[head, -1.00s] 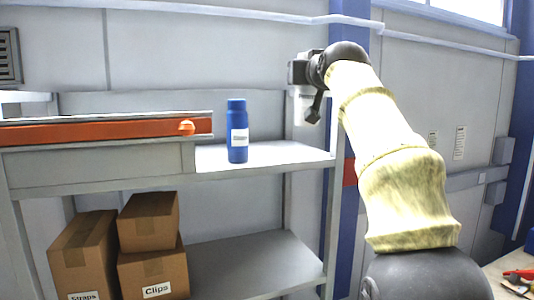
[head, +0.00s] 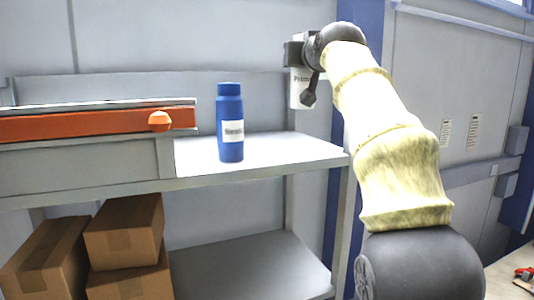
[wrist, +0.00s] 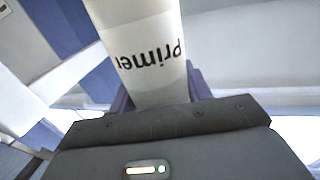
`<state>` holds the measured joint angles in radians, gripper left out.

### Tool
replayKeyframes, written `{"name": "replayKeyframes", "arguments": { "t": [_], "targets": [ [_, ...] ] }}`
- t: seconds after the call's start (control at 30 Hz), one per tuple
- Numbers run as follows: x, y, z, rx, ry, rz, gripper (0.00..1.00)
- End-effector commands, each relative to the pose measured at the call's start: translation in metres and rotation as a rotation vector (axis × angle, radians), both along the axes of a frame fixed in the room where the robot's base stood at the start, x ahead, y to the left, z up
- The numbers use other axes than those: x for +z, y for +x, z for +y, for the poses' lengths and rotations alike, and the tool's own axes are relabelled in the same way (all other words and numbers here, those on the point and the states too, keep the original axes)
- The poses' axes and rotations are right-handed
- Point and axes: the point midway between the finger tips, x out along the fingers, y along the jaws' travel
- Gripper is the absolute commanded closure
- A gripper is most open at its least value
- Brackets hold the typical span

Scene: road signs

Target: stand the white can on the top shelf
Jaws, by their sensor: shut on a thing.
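The white can (head: 299,92), with dark lettering, hangs upright below my gripper (head: 298,68) in the head view. In the wrist view the white can (wrist: 143,50) reads "Primer" upside down and sits between the jaws (wrist: 160,98). My gripper is shut on it. The top shelf (head: 285,150) is a light grey board to the left of my arm. The can shows above the shelf's right part in the picture; a gap to the board is visible, but its exact depth over the shelf is hard to tell.
A blue bottle (head: 230,122) stands on the top shelf. An orange-fronted drawer unit (head: 85,124) with a knob fills the shelf's left. Cardboard boxes (head: 125,228) sit on the lower shelf (head: 255,265). The top shelf right of the bottle is clear.

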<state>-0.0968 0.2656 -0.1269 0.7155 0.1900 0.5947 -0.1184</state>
Motion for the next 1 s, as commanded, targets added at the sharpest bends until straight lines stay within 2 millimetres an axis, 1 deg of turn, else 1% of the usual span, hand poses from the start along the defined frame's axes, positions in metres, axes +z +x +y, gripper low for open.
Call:
{"name": "replayKeyframes", "arguments": {
  "t": [0.07,0.17,0.27,0.4,0.47,0.6,0.7,0.8,1.0],
  "targets": [
    [0.001,-0.001,-0.001,-0.001,0.0,-0.004,0.87],
    [-0.002,-0.001,-0.001,-0.002,0.0,-0.003,0.87],
    [-0.011,-0.001,-0.001,-0.002,0.0,-0.001,0.87],
    [-0.029,-0.001,-0.001,-0.001,0.001,0.0,0.87],
    [-0.035,-0.001,-0.002,-0.001,0.002,-0.001,0.87],
    [-0.051,-0.001,-0.003,-0.004,0.0,-0.001,0.87],
    [-0.058,-0.001,-0.001,-0.001,0.001,-0.002,0.87],
    [-0.061,0.0,0.001,0.002,0.0,-0.003,0.87],
    [-0.061,0.0,0.002,0.004,0.0,-0.003,0.87]
  ]
}}
